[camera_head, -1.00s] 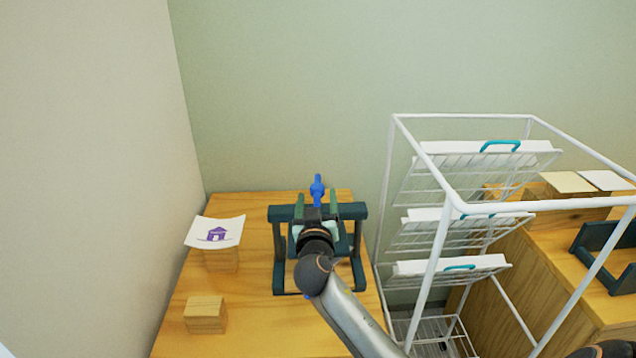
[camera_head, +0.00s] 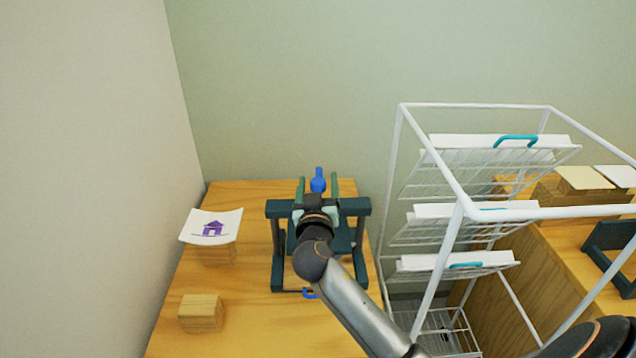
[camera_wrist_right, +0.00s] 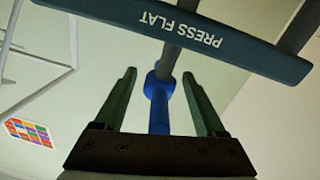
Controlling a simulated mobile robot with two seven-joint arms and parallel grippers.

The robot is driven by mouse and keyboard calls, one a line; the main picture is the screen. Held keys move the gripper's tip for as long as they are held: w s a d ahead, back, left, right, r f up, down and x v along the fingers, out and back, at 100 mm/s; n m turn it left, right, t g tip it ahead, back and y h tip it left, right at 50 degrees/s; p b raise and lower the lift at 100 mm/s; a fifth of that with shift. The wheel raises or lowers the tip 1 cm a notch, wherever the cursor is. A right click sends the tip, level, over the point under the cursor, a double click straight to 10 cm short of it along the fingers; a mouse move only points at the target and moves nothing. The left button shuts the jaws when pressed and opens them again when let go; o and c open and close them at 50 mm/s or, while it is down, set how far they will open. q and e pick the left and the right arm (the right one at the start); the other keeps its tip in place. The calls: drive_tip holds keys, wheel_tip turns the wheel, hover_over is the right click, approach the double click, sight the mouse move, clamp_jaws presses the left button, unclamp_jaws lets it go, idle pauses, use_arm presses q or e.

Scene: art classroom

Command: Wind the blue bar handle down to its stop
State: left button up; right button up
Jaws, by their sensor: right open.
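The blue bar handle (camera_head: 318,181) is at the top of a dark teal press (camera_head: 279,209) on the wooden table. My right gripper (camera_head: 317,180) is open, with one green finger on each side of the handle. In the right wrist view, the blue bar (camera_wrist_right: 159,112) stands between the spread fingers of the right gripper (camera_wrist_right: 159,72), with gaps on both sides. The press's crossbeam (camera_wrist_right: 185,38) there reads "PRESS FLAT". My right arm hides the middle of the press. My left gripper is not in view.
A sheet with a purple house (camera_head: 212,226) lies on a wooden block left of the press. Another wooden block (camera_head: 201,312) sits nearer. A white wire rack (camera_head: 398,150) with several sheets stands close on the right. Walls lie behind and left.

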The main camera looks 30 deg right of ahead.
drive_tip(key=shift+c, duration=0.3)
clamp_jaws()
idle(1.0)
